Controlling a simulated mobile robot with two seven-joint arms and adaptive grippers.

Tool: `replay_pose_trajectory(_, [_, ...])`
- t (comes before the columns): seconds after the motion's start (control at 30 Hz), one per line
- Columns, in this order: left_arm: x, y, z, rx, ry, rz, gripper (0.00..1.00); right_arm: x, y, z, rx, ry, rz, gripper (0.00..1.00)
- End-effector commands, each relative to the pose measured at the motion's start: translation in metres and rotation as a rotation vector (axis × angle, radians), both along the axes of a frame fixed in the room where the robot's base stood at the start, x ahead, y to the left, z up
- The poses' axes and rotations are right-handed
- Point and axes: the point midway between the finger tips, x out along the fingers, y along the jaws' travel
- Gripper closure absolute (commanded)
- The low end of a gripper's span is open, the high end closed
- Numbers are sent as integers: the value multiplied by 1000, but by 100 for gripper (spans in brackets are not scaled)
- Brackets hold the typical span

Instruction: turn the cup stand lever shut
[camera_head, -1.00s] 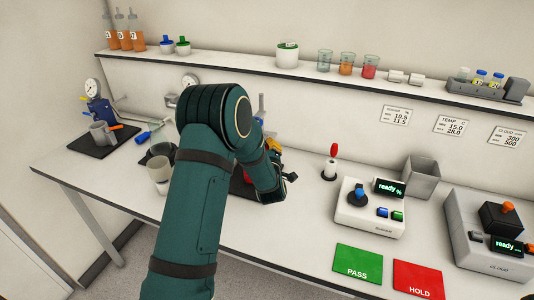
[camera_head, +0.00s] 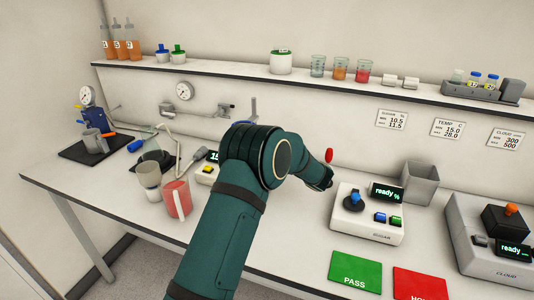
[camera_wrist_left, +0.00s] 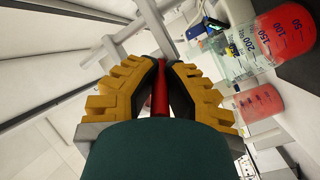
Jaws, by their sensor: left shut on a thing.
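My left gripper (camera_head: 324,180) is at the end of the green arm, left of the white box with the ready display. The arm hides most of it in the head view. In the left wrist view, its yellow fingers (camera_wrist_left: 162,88) are shut on a slim red handle (camera_wrist_left: 160,98). A red knob top (camera_head: 329,156) shows just above the gripper in the head view; its stem and base are hidden. Which thing is the cup stand is not clear to me. A grey cup-like piece (camera_head: 92,140) with an orange lever (camera_head: 108,134) is at the far left. My right gripper is not in view.
The white box (camera_head: 366,214) is close to the gripper's right. The green PASS mat (camera_head: 355,271) lies in front. A red-filled jug (camera_head: 176,198) and a pale cup (camera_head: 148,174) stand left of the arm. The shelf (camera_head: 240,69) runs above.

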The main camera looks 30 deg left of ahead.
Motion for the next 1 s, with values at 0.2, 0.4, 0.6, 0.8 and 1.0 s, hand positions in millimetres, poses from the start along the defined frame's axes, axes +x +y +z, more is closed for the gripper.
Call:
replay_pose_trajectory(0.2, [2, 0, -1, -1, -1, 115, 100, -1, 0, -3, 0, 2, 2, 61])
replay_pose_trajectory(0.4, [2, 0, 0, 0, -1, 171, 100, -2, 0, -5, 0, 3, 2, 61])
replay_pose_trajectory(0.6, [1, 1, 0, 0, 0, 191, 100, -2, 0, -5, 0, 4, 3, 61])
replay_pose_trajectory(0.8, [1, 1, 0, 1, 0, 192, 100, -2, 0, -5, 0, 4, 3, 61])
replay_pose_trajectory(1.0, [1, 1, 1, 2, -1, 191, 67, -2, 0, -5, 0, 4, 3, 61])
